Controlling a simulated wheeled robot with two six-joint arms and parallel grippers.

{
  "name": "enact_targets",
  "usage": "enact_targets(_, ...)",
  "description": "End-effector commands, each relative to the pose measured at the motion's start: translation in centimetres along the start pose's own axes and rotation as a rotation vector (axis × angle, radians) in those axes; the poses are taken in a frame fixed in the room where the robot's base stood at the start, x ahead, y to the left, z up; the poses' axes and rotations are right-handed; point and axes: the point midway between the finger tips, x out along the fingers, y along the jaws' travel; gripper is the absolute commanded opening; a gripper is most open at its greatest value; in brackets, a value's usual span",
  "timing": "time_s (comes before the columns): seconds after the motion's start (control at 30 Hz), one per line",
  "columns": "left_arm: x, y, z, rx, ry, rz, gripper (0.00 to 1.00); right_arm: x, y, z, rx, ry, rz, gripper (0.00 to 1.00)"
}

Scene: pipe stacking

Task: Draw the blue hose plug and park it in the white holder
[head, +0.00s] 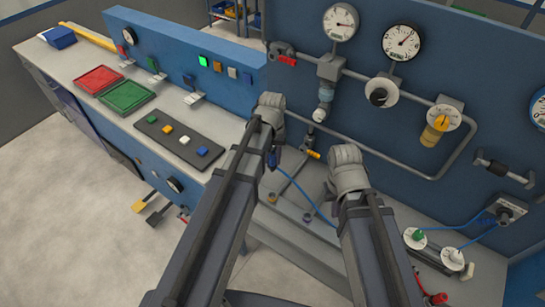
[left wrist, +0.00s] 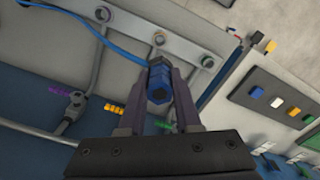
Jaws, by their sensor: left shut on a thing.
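The blue hose plug (left wrist: 159,82) is between the two fingers of my left gripper (left wrist: 160,78), which is shut on it. In the head view the plug (head: 272,160) shows beside my left forearm, with its thin blue hose (head: 312,203) trailing right. The whitish port may be the white holder; I cannot tell for sure. My right wrist shows in the head view, but its fingers are hidden.
A dark panel with coloured buttons (head: 178,137) and red (head: 99,80) and green (head: 127,97) trays lie on the left bench. Pipes, gauges (head: 401,41) and valves line the blue wall. White-dialled knobs (head: 415,238) stand at the lower right.

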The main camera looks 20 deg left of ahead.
Motion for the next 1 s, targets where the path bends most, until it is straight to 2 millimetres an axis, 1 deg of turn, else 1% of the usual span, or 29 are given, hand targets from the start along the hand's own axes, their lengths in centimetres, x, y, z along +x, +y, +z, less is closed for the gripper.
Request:
enact_targets(0.17,0.4,0.0,0.0,0.0,0.0,0.0,0.0,0.4,0.0,0.0,0.0,0.0,0.0,0.0)
enact_targets(0.27,1.4,0.0,0.0,0.0,0.0,0.0,0.0,1.4,-0.1,-0.1,-0.001,0.0,0.0,0.0)
enact_targets(0.37,3.1,0.0,0.0,0.0,0.0,0.0,0.0,3.1,-0.3,-0.2,-0.002,0.0,0.001,0.0)
enact_targets(0.6,8.2,0.0,0.0,0.0,0.0,0.0,0.0,8.1,-0.7,-0.5,-0.008,0.0,0.002,0.0)
enact_targets(0.63,8.6,0.0,0.0,0.0,0.0,0.0,0.0,8.5,-0.8,-0.5,-0.008,0.0,0.002,0.0)
enact_targets(0.73,9.1,0.0,0.0,0.0,0.0,0.0,0.0,9.1,-0.8,-0.5,-0.01,0.0,0.002,0.0)
enact_targets(1.0,8.8,0.0,0.0,0.0,0.0,0.0,0.0,8.7,-0.8,-0.5,-0.01,0.0,0.002,0.0)
